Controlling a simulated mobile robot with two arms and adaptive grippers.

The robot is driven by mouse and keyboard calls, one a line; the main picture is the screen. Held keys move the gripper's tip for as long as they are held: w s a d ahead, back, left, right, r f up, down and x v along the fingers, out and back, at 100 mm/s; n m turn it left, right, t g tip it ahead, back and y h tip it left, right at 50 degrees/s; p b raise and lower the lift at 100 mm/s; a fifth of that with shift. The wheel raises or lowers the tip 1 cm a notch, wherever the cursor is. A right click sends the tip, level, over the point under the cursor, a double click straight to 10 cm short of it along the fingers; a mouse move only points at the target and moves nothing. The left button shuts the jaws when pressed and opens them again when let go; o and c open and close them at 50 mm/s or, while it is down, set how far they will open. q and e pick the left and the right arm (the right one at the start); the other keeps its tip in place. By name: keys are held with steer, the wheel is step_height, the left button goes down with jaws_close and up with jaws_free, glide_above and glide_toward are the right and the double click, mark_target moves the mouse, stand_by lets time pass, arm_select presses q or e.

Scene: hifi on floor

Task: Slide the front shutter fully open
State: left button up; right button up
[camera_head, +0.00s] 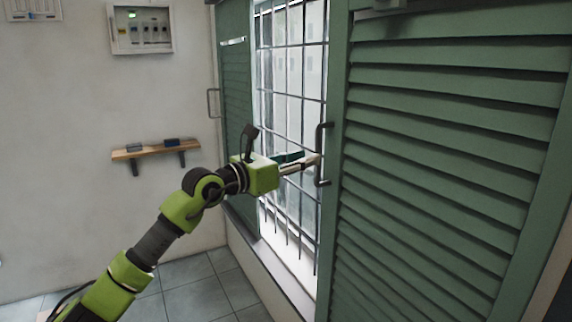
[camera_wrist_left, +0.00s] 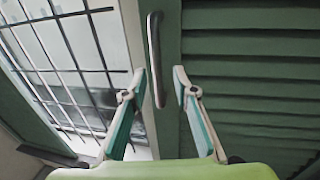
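The front shutter (camera_head: 450,150) is a large green louvred panel on the right of the head view. It also fills the right of the wrist view (camera_wrist_left: 250,80). Its dark vertical bar handle (camera_head: 319,155) is on its left edge. My left gripper (camera_head: 308,161) is at the handle. In the wrist view, its fingers are spread apart, and the handle (camera_wrist_left: 154,55) lies between the fingertips as seen from there. They do not appear closed on it; I cannot tell how deep the handle sits between them. My right gripper is not in view.
A second green shutter (camera_head: 237,110) with its own handle (camera_head: 213,103) stands at the left of the barred window (camera_head: 292,70). A wooden shelf (camera_head: 157,149) and an electrical box (camera_head: 141,29) are on the left wall. A sill (camera_head: 270,262) runs below the window.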

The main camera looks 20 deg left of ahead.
arm_select(q)
steer(key=v, duration=0.6)
steer(key=shift+s, duration=0.2)
